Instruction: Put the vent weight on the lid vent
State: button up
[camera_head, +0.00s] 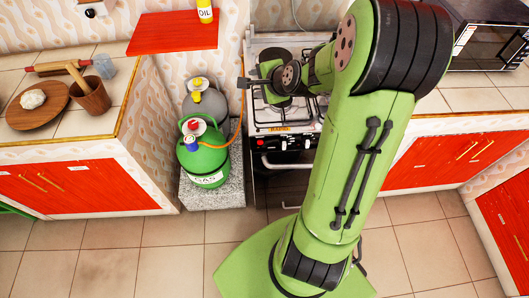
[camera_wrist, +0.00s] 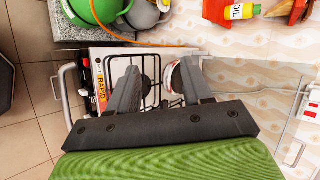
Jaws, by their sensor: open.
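My gripper (camera_wrist: 157,70) is open over the stove, its two dark fingers apart with nothing held between them. It also shows in the head view (camera_head: 247,84), at the left side of the stove, where my arm hides much of the hob. In the wrist view a small round pale thing with a reddish edge (camera_wrist: 171,79) lies partly behind the right finger, and I cannot tell what it is. I cannot make out the vent weight or the lid vent for certain in either view.
The stove (camera_head: 290,128) has a wire grate (camera_wrist: 151,82). A green gas cylinder (camera_head: 205,160) and a grey one (camera_head: 206,102) stand left of it. A red shelf (camera_head: 170,35) holds an oil bottle (camera_head: 205,12). A microwave (camera_head: 490,45) is at the right. The floor in front is clear.

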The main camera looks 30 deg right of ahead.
jog(key=s+a+r+n+g, duration=0.3)
jog(key=s+a+r+n, duration=0.4)
jog(key=s+a+n, duration=0.55)
jog(key=s+a+r+n+g, duration=0.1)
jog(key=s+a+n, duration=0.1)
jog(key=s+n, duration=0.5)
jog(key=s, duration=0.5)
jog(key=shift+s+r+g, duration=0.2)
jog(key=shift+r+g, duration=0.1)
jog(key=shift+d, duration=0.1)
